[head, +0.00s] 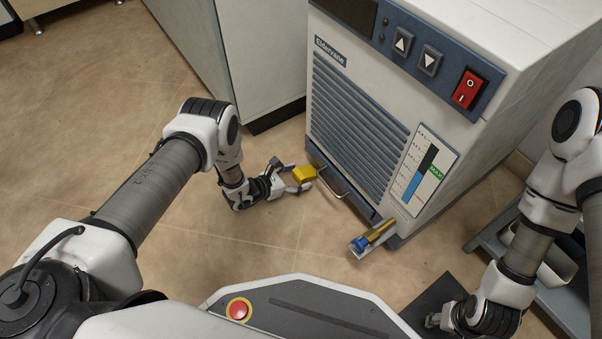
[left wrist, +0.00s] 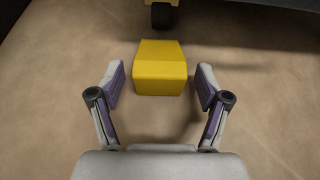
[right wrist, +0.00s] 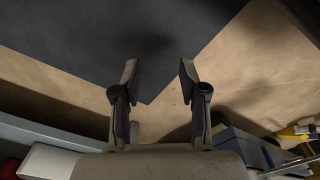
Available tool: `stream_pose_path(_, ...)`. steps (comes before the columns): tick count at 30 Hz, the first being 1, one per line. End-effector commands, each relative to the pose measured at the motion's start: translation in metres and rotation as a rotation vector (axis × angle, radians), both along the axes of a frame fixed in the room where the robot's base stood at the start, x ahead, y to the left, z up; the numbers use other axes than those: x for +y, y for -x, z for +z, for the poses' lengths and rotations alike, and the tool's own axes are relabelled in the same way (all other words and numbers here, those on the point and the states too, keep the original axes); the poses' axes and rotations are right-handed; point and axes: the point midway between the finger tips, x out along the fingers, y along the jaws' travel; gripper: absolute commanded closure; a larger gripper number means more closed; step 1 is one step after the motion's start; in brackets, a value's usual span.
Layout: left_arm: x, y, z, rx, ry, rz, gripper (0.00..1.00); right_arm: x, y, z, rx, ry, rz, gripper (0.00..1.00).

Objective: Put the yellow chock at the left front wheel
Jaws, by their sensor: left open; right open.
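The yellow chock (head: 304,173) lies on the floor by the front left corner of the white chiller (head: 370,110). In the left wrist view the chock (left wrist: 160,68) sits just short of a small black wheel (left wrist: 162,15), with a narrow strip of floor seeming to show between them. The wheel hangs below a yellow part. My left gripper (left wrist: 160,82) is open, its fingers on either side of the chock's near part, with gaps on both sides. My right gripper (right wrist: 158,70) is open and empty, low over the floor at lower right in the head view (head: 434,320).
A curved metal handle (head: 332,184) and a brass valve with a blue end (head: 370,238) stick out from the chiller's lower front. A dark mat (right wrist: 100,40) lies below my right gripper. A grey shelf (head: 488,245) stands at the right. Floor at left is clear.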

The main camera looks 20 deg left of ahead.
Motion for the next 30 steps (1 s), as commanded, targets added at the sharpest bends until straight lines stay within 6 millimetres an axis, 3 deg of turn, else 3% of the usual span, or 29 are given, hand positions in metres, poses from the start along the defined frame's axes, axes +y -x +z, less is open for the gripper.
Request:
stream_pose_path(1, 0.008, 0.008, 0.013, 0.002, 0.000, 0.005, 0.24, 0.000, 0.003, 0.016, 0.007, -0.001, -0.003, 0.57)
stream_pose_path(6, 0.034, 0.041, 0.031, 0.003, -0.001, 0.005, 0.24, 0.001, 0.011, 0.045, 0.030, -0.006, -0.015, 0.57)
stream_pose_path(12, 0.055, 0.069, 0.041, 0.001, 0.000, 0.002, 0.24, 0.001, 0.014, 0.060, 0.039, -0.007, -0.017, 0.57)
stream_pose_path(30, 0.058, 0.074, 0.040, -0.001, 0.000, 0.001, 0.24, 0.001, 0.014, 0.060, 0.039, -0.007, -0.015, 0.57)
